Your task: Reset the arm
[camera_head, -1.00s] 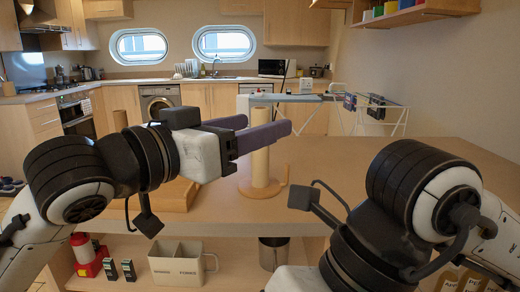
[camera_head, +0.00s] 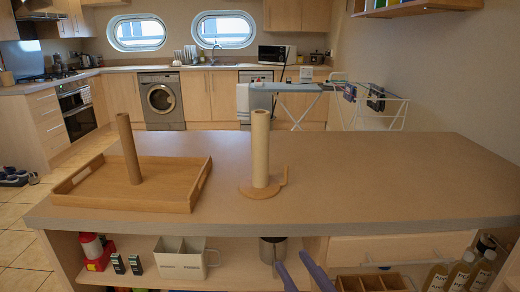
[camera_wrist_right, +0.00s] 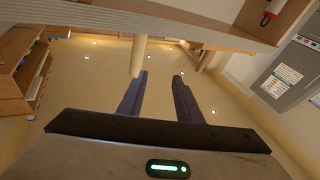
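A pale paper roll (camera_head: 260,150) stands upright on a round wooden holder (camera_head: 262,191) with a short side post, on the brown counter (camera_head: 370,185). A brown cardboard tube (camera_head: 129,150) stands upright in a wooden tray (camera_head: 180,205) to the left. My right gripper (camera_head: 303,268) shows only its purple fingers at the bottom edge of the head view, low in front of the counter. In the right wrist view its fingers (camera_wrist_right: 161,76) are apart, with nothing between them. My left gripper is not in view.
Under the counter are open shelves with a red-and-white lantern (camera_head: 92,250), a cream caddy (camera_head: 181,262), a metal mug (camera_head: 272,252) and several bottles (camera_head: 460,272). The counter right of the roll is clear. A drying rack (camera_head: 372,105) stands behind.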

